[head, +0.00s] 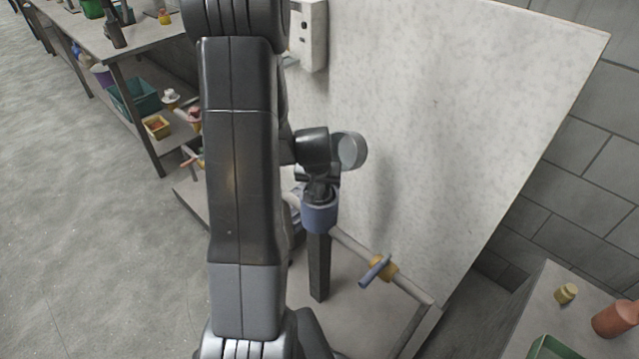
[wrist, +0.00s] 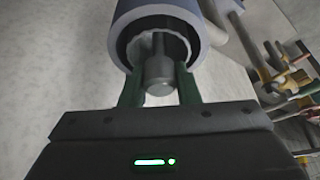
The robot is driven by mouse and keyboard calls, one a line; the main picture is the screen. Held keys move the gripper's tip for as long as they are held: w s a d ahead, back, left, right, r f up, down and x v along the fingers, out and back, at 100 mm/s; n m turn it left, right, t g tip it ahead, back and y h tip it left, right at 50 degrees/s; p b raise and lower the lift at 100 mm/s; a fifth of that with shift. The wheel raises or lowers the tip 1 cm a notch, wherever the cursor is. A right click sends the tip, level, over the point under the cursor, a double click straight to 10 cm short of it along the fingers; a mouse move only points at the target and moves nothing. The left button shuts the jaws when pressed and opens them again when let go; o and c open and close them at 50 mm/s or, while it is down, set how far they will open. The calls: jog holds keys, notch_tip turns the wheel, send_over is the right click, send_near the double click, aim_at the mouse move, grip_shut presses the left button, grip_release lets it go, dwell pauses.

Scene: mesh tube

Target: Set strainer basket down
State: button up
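My gripper (head: 318,190) points down at the open top of the blue cylindrical housing (head: 320,218). In the wrist view, the mouth of this housing (wrist: 128,35) shows above my two green fingers (wrist: 160,82). A grey knob with a rounded end, seemingly the handle of the strainer basket (wrist: 159,77), stands between the fingers, and they look shut on it. A pale ring shows inside the housing around the knob, perhaps the basket's rim. The rest of the basket is hidden in the housing, so I cannot tell how deep it sits.
A pipe with a yellow valve (head: 382,267) and blue handle runs right of the housing. A pale upright panel (head: 450,120) stands behind. A dark post (head: 319,270) stands below. A bench (head: 150,40) is at left, and a table with an orange jar (head: 615,318) at right.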

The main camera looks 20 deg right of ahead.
jog(key=o, duration=0.4)
jog(key=shift+c, duration=0.2)
jog(key=shift+r, duration=0.1)
jog(key=shift+r, duration=0.2)
jog(key=p+v, duration=0.1)
jog(key=v, duration=1)
jog(key=shift+s+r, duration=0.15)
jog(key=shift+r, duration=0.15)
jog(key=shift+a, duration=0.1)
